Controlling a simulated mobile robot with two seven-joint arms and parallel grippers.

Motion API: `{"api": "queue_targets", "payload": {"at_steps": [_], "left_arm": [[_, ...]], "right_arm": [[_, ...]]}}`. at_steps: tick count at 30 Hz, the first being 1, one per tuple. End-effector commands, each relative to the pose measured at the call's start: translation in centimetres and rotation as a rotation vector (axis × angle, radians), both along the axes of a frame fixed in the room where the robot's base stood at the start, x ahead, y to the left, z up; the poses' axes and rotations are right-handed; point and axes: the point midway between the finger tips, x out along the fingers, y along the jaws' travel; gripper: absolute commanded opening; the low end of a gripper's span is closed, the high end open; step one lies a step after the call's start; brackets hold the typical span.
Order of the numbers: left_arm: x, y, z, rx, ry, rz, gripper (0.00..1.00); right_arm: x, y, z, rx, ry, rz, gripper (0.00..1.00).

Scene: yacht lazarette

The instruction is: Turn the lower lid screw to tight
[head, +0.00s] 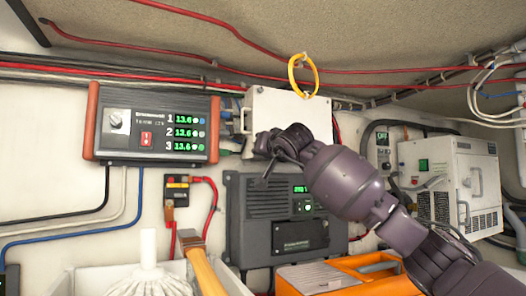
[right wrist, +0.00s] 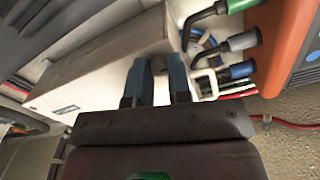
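A white box (head: 288,108) is mounted on the wall in the middle of the head view, with a pale bracket (head: 243,120) on its left side. The box also fills the upper left of the right wrist view (right wrist: 105,62). My right gripper (head: 268,172) is at the box's lower left corner in the head view, and the hand covers that corner. In the right wrist view the two fingers (right wrist: 158,72) stand apart close to the box, with nothing clearly visible between them. I cannot make out the lower lid screw. My left gripper is not in view.
An orange-ended meter panel (head: 150,125) hangs left of the box, with cable plugs (right wrist: 236,42) close to the fingers. A yellow ring (head: 303,75) hangs before the box's top. A dark charger unit (head: 270,235) sits below, and a wooden handle (head: 200,268) rises at lower left.

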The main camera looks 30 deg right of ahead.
Motion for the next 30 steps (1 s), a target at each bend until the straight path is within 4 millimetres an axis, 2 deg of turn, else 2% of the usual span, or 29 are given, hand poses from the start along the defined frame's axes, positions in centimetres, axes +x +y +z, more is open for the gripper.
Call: {"api": "queue_targets", "payload": {"at_steps": [8,14,30], "left_arm": [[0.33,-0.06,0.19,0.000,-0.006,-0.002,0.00],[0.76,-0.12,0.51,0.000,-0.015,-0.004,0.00],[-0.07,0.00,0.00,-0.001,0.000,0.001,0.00]], "right_arm": [[0.00,-0.05,0.00,0.015,-0.001,-0.001,0.00],[-0.01,-0.04,0.00,0.088,-0.005,-0.001,0.00],[0.03,-0.05,-0.12,0.554,-0.031,0.000,0.00]]}}
